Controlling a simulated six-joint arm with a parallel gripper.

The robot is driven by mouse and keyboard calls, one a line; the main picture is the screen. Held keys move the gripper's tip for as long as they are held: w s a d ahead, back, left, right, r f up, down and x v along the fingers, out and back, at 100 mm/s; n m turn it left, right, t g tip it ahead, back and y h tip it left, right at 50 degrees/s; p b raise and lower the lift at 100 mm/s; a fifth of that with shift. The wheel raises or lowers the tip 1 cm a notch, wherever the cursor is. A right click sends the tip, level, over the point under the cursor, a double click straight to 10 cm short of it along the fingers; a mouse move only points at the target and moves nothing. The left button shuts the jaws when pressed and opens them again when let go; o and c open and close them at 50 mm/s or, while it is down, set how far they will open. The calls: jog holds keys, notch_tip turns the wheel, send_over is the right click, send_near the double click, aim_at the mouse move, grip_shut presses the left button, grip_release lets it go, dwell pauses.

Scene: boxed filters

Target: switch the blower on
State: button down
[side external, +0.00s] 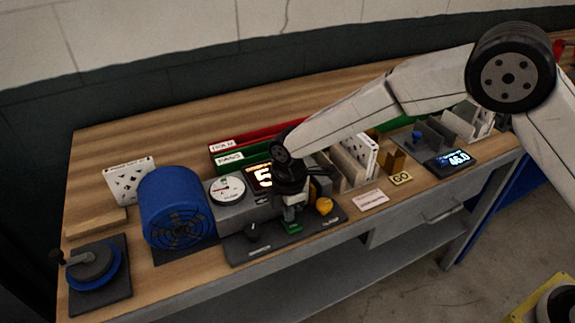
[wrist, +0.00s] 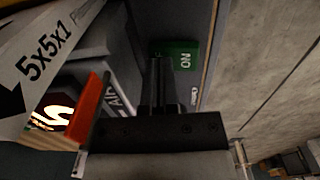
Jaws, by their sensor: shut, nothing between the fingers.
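The blue blower (side external: 172,208) with a dark round grille stands left of the middle of the bench. A dark control panel (side external: 270,240) in front of the gauge box carries a green switch (side external: 291,229). In the wrist view the green switch (wrist: 187,57) shows the letters ON, turned over. My gripper (side external: 291,215) points down over the panel, right at the green switch. In the wrist view its shut, empty fingers (wrist: 162,65) overlap part of the switch. I cannot tell whether they touch it.
A black knob (side external: 252,233) and a yellow knob (side external: 324,206) flank the switch. A round gauge (side external: 228,189) and a lit display (side external: 260,177) stand behind. Red (side external: 237,144) and green (side external: 230,163) trays lie further back. A clamp-like device (side external: 95,265) sits at the left.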

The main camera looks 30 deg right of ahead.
aim_at(291, 223)
jog(key=shift+s, duration=0.25)
jog(key=shift+s+r, duration=0.15)
jog(key=shift+s, duration=0.35)
jog(key=shift+r, duration=0.1)
notch_tip(291, 223, up, 14)
dwell(0.9)
dwell(0.3)
jog(key=shift+w, duration=0.65)
jog(key=shift+f, duration=0.25)
